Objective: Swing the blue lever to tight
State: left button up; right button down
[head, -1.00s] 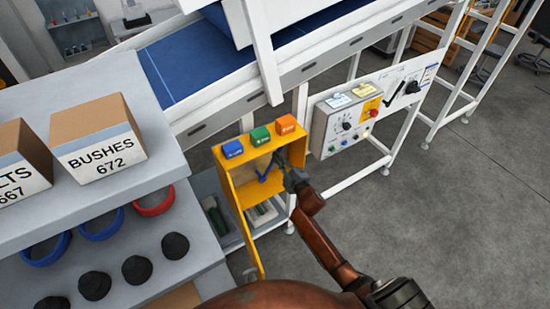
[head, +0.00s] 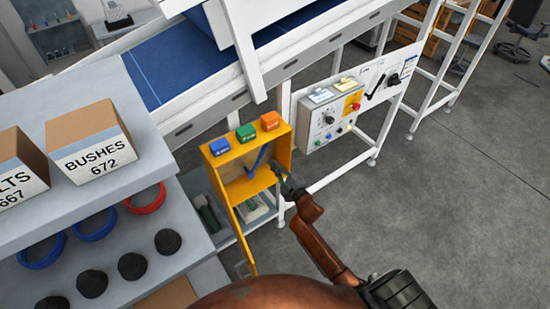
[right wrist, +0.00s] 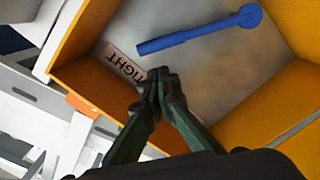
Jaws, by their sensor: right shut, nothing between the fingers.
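The blue lever (head: 258,162) is inside an open-fronted yellow box (head: 221,179). In the right wrist view the lever (right wrist: 195,34) runs from its round pivot end at the upper right to a free end at the left. That free end lies close beside the TIGHT label (right wrist: 122,64), which my fingers partly cover. My right gripper (head: 275,166) is at the box's right side. Its fingertips (right wrist: 160,80) are together and empty, just below the lever's free end in the wrist view, with a small visible gap. My left gripper is out of view.
Blue (head: 220,146), green (head: 245,133) and orange (head: 270,121) blocks sit on top of the box. A control panel (head: 328,119) stands to its right. A shelf with boxes and rings (head: 150,206) is at the left. Open floor (head: 455,210) lies at the right.

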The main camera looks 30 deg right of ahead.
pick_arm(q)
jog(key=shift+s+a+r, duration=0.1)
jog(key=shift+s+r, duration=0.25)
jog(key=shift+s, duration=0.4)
pick_arm(e)
jog(key=shift+s+d, duration=0.15)
jog(key=shift+s, duration=1.05)
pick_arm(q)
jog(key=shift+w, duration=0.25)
pick_arm(e)
jog(key=shift+d, duration=0.15)
